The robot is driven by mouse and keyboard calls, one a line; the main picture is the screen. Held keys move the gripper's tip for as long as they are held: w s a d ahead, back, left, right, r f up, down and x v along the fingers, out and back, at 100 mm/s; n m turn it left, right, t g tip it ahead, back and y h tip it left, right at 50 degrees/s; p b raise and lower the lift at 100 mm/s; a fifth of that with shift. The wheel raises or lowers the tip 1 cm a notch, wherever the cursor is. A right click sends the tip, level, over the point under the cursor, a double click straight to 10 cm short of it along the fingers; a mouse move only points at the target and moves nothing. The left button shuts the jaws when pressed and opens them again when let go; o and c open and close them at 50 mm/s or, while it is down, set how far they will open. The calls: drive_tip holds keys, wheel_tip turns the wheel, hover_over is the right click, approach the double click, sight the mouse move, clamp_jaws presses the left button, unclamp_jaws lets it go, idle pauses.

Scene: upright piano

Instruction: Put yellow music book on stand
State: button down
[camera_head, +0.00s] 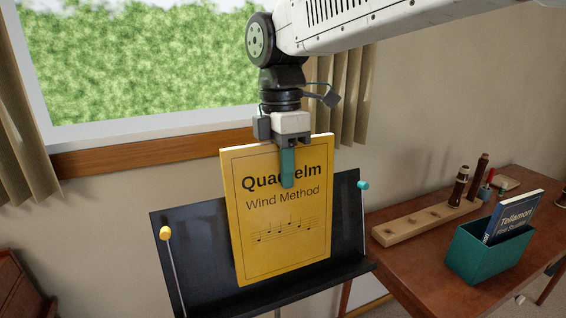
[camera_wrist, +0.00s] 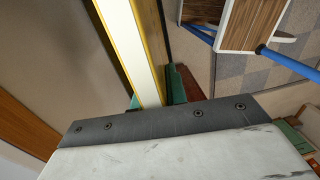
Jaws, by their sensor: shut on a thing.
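The yellow music book (camera_head: 280,225), titled "Quadrelm Wind Method", is upright with its cover facing the head camera. My gripper (camera_head: 288,168) is shut on its top edge from above, one teal finger lying over the cover. In the wrist view the book (camera_wrist: 125,40) shows edge-on, its white pages between the teal fingers (camera_wrist: 155,100). The black music stand (camera_head: 185,250) is directly behind the book, with its ledge (camera_head: 345,271) below. The book's lower edge is close to the ledge; I cannot tell whether they touch.
A yellow-tipped rod (camera_head: 166,234) and a teal-tipped rod (camera_head: 363,186) flank the stand. At right, a wooden table (camera_head: 420,285) holds a teal box (camera_head: 480,255) with a blue book (camera_head: 513,217) and a wooden rack (camera_head: 430,218). A window and curtains are behind.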

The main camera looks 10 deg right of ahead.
sight(283, 207)
drive_tip(key=shift+f, duration=3.8)
drive_tip(key=shift+w+a, duration=0.1)
drive_tip(key=shift+w, duration=0.15)
drive_tip(key=shift+w+a, duration=0.2)
drive_tip(key=shift+w, duration=0.45)
drive_tip(key=c, duration=1.3)
unclamp_jaws()
